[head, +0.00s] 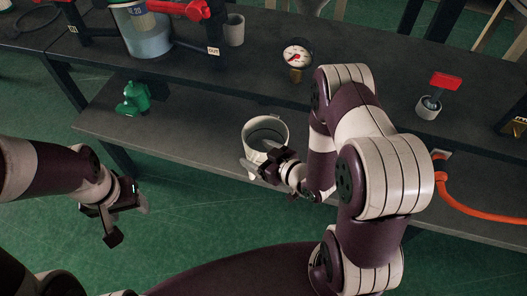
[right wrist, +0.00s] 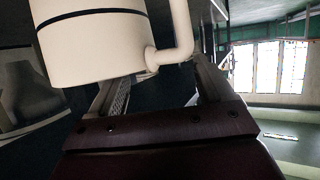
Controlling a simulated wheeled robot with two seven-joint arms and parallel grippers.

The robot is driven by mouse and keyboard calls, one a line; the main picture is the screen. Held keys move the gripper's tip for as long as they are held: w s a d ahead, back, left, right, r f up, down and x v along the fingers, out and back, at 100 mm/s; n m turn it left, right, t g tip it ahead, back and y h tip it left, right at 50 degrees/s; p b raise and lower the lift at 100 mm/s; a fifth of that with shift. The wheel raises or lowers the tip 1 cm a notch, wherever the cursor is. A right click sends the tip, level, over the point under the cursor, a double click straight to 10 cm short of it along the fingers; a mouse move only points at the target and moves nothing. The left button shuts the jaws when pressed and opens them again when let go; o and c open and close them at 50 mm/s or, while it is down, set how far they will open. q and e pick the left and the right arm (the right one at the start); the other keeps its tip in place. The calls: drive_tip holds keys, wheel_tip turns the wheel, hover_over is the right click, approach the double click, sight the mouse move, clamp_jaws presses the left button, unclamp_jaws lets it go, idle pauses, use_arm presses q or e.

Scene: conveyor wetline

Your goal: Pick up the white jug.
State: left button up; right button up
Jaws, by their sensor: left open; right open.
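The white jug (head: 282,128) stands upright on the lower grey shelf, its open top facing up. In the right wrist view the jug (right wrist: 95,42) fills the upper left, with a dark line around its body and its handle (right wrist: 181,32) on the right. My right gripper (head: 262,162) is open at the near side of the jug. In the right wrist view its two fingers (right wrist: 158,88) point toward the jug and handle. I cannot tell whether they touch it. My left gripper (head: 122,212) is open and empty, over the green floor, away from the shelf.
A green valve (head: 133,99) stands on the lower shelf to the left. The upper shelf (head: 262,75) overhangs behind the jug, with a pressure gauge (head: 296,56) and a grey cup (head: 234,30) on it.

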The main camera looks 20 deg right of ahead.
sight(248, 151)
drive_tip(key=b+x, duration=0.1)
drive_tip(key=x, duration=0.3)
drive_tip(key=shift+w+a+f, duration=0.2)
drive_tip(key=shift+a+f, duration=0.05)
drive_tip(key=shift+a, duration=0.1)
drive_tip(key=shift+s, duration=0.1)
clamp_jaws()
drive_tip(key=shift+s, duration=0.1)
